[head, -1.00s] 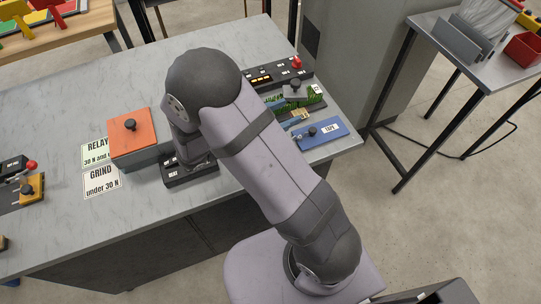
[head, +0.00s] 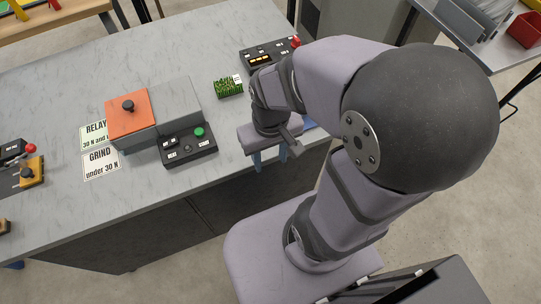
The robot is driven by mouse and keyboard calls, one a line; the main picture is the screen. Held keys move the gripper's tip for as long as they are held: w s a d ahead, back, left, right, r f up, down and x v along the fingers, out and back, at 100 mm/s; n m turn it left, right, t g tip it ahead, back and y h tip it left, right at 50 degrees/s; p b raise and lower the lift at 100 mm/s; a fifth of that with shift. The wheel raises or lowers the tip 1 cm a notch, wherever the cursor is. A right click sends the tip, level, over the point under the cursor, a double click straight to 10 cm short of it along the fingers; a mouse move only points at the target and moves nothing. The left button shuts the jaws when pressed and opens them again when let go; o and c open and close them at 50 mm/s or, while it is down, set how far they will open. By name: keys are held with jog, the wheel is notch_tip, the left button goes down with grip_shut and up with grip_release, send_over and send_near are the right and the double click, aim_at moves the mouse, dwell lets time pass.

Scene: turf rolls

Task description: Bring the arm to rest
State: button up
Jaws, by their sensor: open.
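My gripper (head: 271,160) hangs at the front edge of the grey bench (head: 60,215), right of the middle of the picture. It points downward, its blue fingers are apart, and I see nothing between them. My arm bends up and over to the right from its base at the bottom.
A control box with a green button (head: 199,132) stands left of my gripper, next to an orange-topped box (head: 131,122). Behind are a green piece (head: 229,87) and a black panel (head: 262,58). RELAY (head: 95,134) and GRIND (head: 101,163) signs lie left.

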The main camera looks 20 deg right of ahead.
notch_tip(320, 180, up, 7)
jog(key=p, duration=0.7)
dwell(1.1)
